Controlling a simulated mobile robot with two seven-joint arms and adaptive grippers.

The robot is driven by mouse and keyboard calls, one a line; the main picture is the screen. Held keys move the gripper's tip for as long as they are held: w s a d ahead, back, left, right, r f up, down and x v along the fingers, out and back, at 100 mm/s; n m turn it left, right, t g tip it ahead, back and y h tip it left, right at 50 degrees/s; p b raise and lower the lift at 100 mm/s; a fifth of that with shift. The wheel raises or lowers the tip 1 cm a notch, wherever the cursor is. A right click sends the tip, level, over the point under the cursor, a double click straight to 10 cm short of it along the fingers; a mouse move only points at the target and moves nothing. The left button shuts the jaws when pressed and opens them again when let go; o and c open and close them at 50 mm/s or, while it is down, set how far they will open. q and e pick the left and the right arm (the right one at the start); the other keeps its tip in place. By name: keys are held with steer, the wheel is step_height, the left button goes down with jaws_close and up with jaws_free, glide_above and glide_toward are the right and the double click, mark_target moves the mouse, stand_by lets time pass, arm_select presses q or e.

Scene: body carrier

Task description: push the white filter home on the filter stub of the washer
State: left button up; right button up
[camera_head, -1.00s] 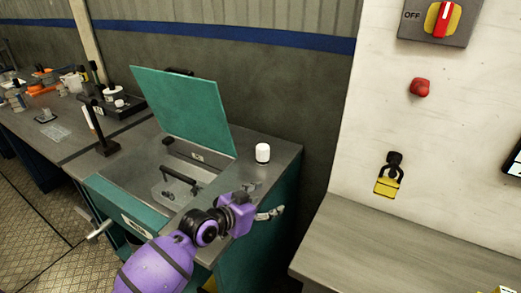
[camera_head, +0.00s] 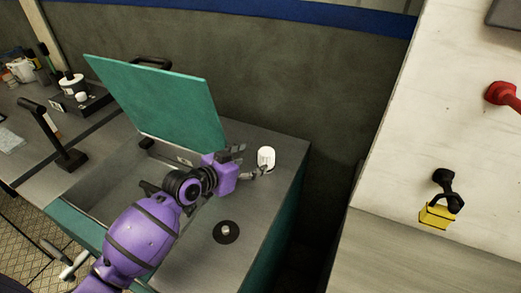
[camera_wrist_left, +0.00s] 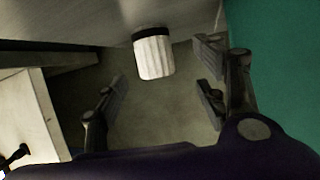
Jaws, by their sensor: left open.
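The white filter (camera_head: 266,158) stands upright on the grey top of the washer (camera_head: 262,208), towards the back right. In the left wrist view the ribbed filter (camera_wrist_left: 155,56) has a dark band at its base end. A black disc with a short grey peg (camera_head: 226,232), which looks like the filter stub, lies nearer the front, apart from the filter. My left gripper (camera_head: 253,161) is open beside the filter. In the wrist view its fingers (camera_wrist_left: 158,98) are spread, with the filter beyond the tips in the gap, not clasped. My right gripper is not in view.
The washer's green lid (camera_head: 158,100) stands open to the left, close to my left arm. A wall panel with a red knob (camera_head: 502,93) and a yellow padlock (camera_head: 436,215) is at the right. The washer top around the disc is clear.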

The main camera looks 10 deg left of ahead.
mark_target(261, 159)
arm_select(q)
steer(key=shift+w+d+f, duration=0.15)
steer(key=shift+w+d, duration=0.2)
steer(key=shift+w, duration=0.05)
steer(key=x, duration=0.6)
steer(key=shift+w+d, duration=0.1)
steer(key=shift+d, duration=0.3)
steer(key=c, duration=1.3)
